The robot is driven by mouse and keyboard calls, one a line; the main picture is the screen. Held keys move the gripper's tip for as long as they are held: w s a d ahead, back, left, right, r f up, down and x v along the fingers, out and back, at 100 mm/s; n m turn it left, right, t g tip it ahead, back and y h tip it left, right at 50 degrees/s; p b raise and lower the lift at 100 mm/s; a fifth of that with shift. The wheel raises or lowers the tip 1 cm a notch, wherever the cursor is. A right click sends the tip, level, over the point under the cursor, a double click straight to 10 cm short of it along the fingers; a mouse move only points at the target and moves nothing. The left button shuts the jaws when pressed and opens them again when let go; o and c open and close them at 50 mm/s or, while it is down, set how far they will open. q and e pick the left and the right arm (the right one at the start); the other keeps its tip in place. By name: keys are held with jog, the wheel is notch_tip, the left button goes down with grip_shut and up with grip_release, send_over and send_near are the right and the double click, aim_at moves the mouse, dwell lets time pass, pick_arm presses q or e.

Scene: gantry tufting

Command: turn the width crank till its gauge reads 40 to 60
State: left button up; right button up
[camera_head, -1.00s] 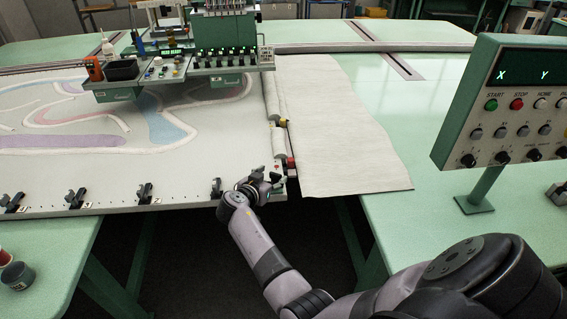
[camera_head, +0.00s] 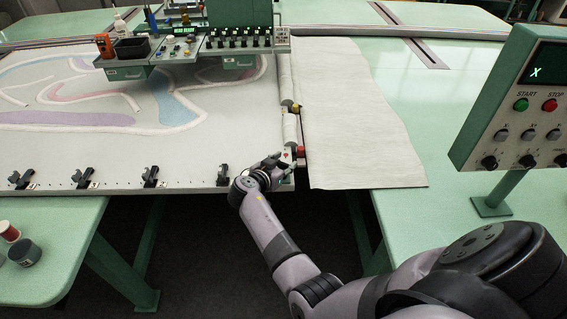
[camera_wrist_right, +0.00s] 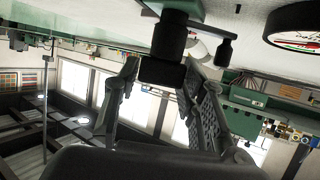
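The crank (camera_wrist_right: 170,42) shows in the right wrist view as a black cylinder under a dark arm with a small side handle (camera_wrist_right: 225,50). My left gripper is not in view.
A red knob (camera_head: 300,152) and a yellow knob (camera_head: 296,107) sit on the frame's right edge. White cloth (camera_head: 350,120) lies to the right. Black clamps (camera_head: 150,176) line the front edge. A control panel (camera_head: 525,105) stands at the right.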

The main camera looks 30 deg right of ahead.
jog(key=c, duration=0.7)
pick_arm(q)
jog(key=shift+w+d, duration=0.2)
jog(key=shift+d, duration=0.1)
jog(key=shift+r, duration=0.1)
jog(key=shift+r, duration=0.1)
pick_arm(e)
jog(key=shift+r+t, duration=0.1)
jog(key=shift+t, duration=0.2)
